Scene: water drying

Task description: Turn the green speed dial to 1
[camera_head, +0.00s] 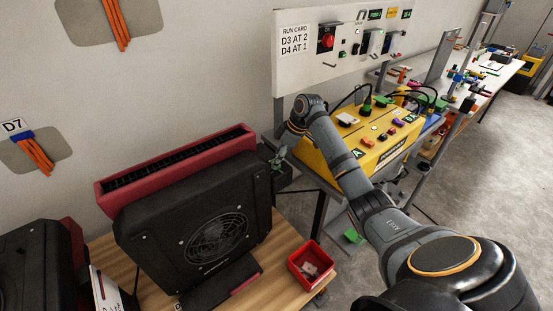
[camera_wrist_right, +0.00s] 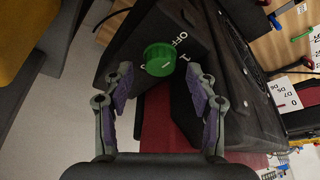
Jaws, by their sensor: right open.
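The green speed dial (camera_wrist_right: 160,60) shows in the right wrist view on a black panel. White "OFF" lettering is printed beside it, with small white marks around its edge that I cannot read surely. My right gripper (camera_wrist_right: 160,79) is open, its two purple-padded fingers on either side of the dial. I cannot tell whether the pads touch it. In the head view my right gripper (camera_head: 279,165) is at the right end of the black and red fan unit (camera_head: 190,215), where the dial is hidden. My left gripper is not in view.
A red bin (camera_head: 304,271) with small contents sits at the wooden table's front right. A second black unit (camera_head: 40,265) stands at left. A yellow case (camera_head: 370,158) stands behind my right arm. A run card (camera_head: 294,40) reads "D3 AT 2, D4 AT 1".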

